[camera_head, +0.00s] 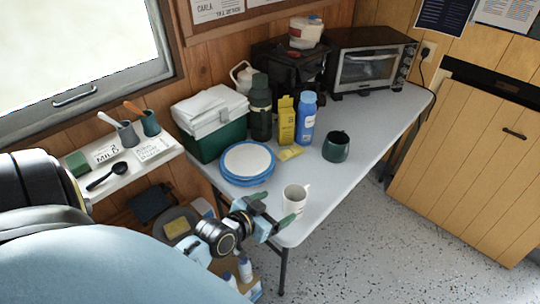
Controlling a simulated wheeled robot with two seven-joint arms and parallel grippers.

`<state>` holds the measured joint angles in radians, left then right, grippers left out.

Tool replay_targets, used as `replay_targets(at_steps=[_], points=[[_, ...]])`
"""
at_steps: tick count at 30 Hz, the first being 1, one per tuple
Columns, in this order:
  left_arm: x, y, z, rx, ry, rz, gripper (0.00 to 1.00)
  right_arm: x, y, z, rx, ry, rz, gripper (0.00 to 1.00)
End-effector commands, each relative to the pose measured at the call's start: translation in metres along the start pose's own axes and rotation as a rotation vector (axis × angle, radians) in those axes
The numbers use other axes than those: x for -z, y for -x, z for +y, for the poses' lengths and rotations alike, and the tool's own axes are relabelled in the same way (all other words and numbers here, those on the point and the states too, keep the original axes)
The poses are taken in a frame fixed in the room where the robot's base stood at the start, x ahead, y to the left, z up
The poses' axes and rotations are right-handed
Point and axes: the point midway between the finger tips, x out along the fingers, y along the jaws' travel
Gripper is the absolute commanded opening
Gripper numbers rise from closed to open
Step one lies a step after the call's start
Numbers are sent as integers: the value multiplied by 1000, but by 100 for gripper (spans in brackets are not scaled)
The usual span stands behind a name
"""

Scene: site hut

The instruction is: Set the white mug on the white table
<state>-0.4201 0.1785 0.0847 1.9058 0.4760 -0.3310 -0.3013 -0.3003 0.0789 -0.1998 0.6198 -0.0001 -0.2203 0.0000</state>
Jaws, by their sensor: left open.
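The white mug (295,199) stands upright at the near end of the white table (330,188), with its handle toward the upper right. It has faint dark print on its side. My left gripper (277,212) is at the near left corner of the table, just left of and below the mug in the picture. Its green-tipped fingers are spread and nothing is seen between them. I cannot tell whether a fingertip touches the mug. My right gripper is not in view.
Blue-rimmed plates (248,162), a green cooler (213,123), a yellow carton (286,120), a blue bottle (306,118) and a dark green mug (336,147) stand farther back. A toaster oven (369,62) is at the far end. The table's right side is clear.

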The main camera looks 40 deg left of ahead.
Motion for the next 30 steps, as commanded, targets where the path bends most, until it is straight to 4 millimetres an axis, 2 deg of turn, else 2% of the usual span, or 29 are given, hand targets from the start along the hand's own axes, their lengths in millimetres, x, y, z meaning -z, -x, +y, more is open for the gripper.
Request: replay_targets(at_steps=[4,12,14,16,17,20,23,24,26,27,30], points=[[0,13,0,0,-2,0,83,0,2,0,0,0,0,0],[0,16,0,0,-1,-1,83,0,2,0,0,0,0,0],[-6,14,0,1,1,-12,83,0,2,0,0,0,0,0],[-24,11,1,3,7,-48,83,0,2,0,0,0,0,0],[-36,9,2,5,10,-72,83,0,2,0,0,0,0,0],[-91,3,6,12,18,-178,83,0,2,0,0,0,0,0],[-158,4,15,14,21,-311,83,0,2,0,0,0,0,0],[-188,7,19,14,20,-370,83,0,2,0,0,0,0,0],[-232,16,27,10,15,-461,83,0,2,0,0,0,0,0],[-261,24,33,7,9,-521,83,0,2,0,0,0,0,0],[-328,52,47,-6,-14,-671,83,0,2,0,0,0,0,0]])
